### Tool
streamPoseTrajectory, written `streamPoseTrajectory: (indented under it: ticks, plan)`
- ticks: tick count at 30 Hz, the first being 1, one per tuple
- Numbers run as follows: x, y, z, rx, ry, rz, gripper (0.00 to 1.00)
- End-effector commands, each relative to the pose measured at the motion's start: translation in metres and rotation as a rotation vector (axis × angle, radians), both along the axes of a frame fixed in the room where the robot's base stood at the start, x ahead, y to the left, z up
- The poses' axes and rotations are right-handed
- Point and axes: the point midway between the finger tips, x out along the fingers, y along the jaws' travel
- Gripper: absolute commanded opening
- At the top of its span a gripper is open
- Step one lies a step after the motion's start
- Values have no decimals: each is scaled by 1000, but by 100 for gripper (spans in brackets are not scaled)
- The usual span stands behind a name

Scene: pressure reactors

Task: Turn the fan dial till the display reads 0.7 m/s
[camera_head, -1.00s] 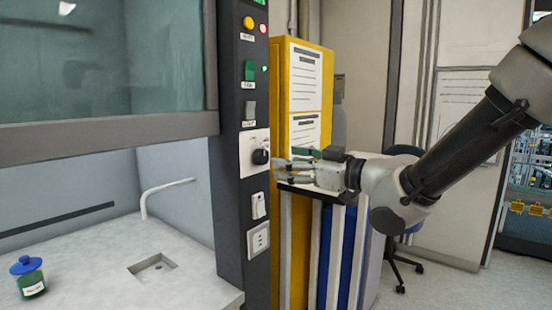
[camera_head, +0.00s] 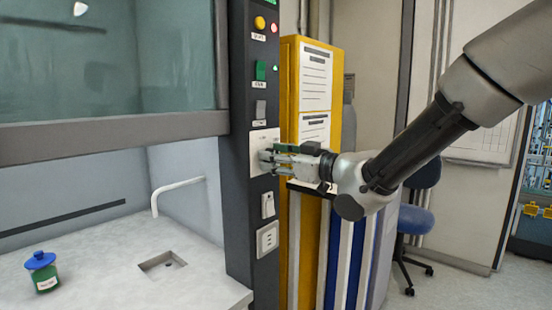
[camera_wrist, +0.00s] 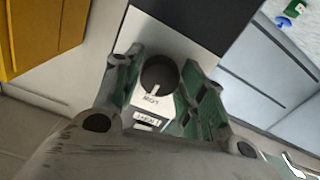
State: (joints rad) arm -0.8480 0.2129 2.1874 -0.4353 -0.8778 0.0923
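The fan dial (camera_wrist: 159,72) is a round black knob with a light pointer mark, on a white plate (camera_wrist: 186,50). It sits between the two fingers of my gripper (camera_wrist: 160,84) in the wrist view. The fingers stand apart, one on each side; I cannot tell whether either touches it. The speed display is out of view now, so no reading shows.
Above the plate are switches and a yellow button (camera_head: 260,22); sockets (camera_head: 267,238) are below. A yellow cabinet (camera_head: 290,90) stands just right of the column. The fume hood bench (camera_head: 110,265) holds a blue-lidded green jar (camera_head: 42,272). A blue chair (camera_head: 414,219) is behind.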

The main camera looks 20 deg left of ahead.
Motion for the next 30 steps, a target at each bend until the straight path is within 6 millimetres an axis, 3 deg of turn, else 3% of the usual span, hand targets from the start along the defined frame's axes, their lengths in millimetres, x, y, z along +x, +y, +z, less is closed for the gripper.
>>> streamPoseTrajectory:
  ticks: [1, 3, 4, 17, 30]
  plan:
    - [0, 0, 0, 0, 0, 0, 25]
    - [0, 0, 0, 0, 0, 0, 13]
    - [0, 0, 0, 0, 0, 0, 12]
    - [0, 0, 0, 34, 81, 0, 12]
    - [0, 0, 0, 167, 404, 0, 12]
